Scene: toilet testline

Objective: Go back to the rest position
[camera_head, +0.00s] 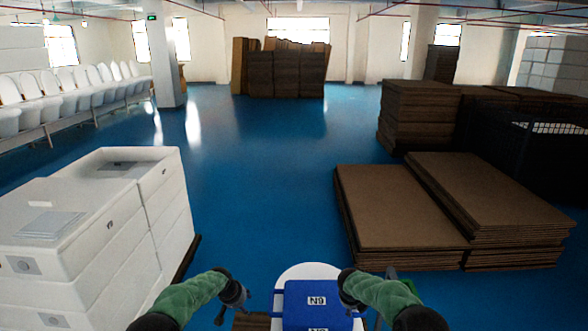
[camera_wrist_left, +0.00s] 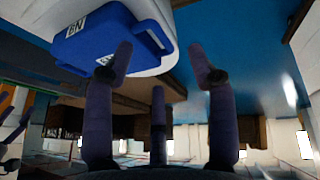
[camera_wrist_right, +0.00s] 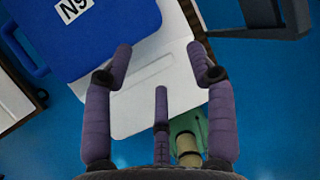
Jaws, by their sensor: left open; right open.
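My left gripper (camera_head: 235,296) is open and empty, low in the head view, left of a blue box (camera_head: 300,300) with a white N9 label. In the left wrist view its fingers (camera_wrist_left: 159,58) are spread, with the blue box (camera_wrist_left: 105,38) at upper left. My right gripper (camera_head: 352,292) is near the box's right side, partly hidden by its arm. In the right wrist view its fingers (camera_wrist_right: 159,54) are open with nothing between them, and the blue box (camera_wrist_right: 85,35) is at upper left. The box rests on a white rounded surface (camera_head: 308,271).
White stacked boxes (camera_head: 90,215) stand at left. Flat brown cardboard stacks (camera_head: 400,215) lie at right, with a dark mesh crate (camera_head: 540,150) behind. White toilets (camera_head: 75,90) line the left wall beside a pillar (camera_head: 165,60). The blue floor (camera_head: 265,180) is clear ahead.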

